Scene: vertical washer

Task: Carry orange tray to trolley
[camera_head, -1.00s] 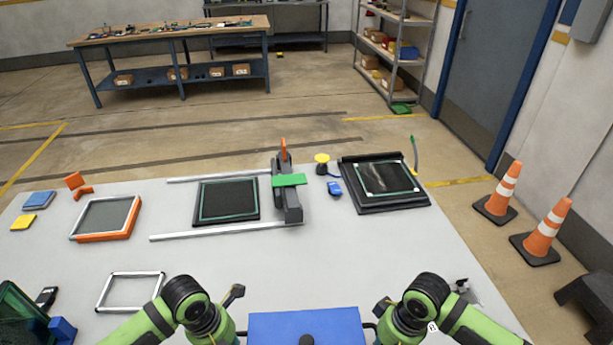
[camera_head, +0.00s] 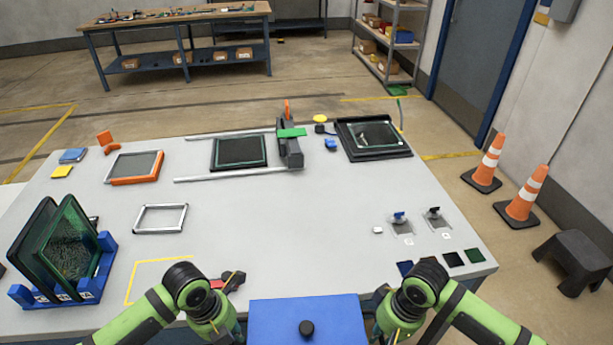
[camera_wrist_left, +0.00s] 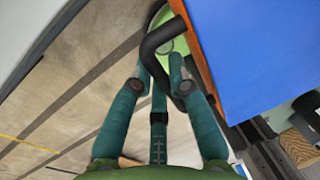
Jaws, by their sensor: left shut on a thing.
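A box with a blue top (camera_head: 308,322) and a black knob is at the bottom centre of the head view, between my two arms. In the left wrist view, an orange edge (camera_wrist_left: 196,46), seemingly the orange tray, runs along the box's blue surface (camera_wrist_left: 262,45). My left gripper (camera_wrist_left: 160,86) is shut on the black curved handle (camera_wrist_left: 158,42) beside that edge. My right arm reaches toward the box's right side, but its gripper fingers are hidden. I cannot make out the trolley in either view.
The white table (camera_head: 290,215) lies ahead. A blue rack (camera_head: 68,292) with dark green panels stands at its left front. An orange-edged frame (camera_head: 136,180) lies farther back. Two traffic cones (camera_head: 484,168) and a black step stool (camera_head: 575,255) stand on the floor at right.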

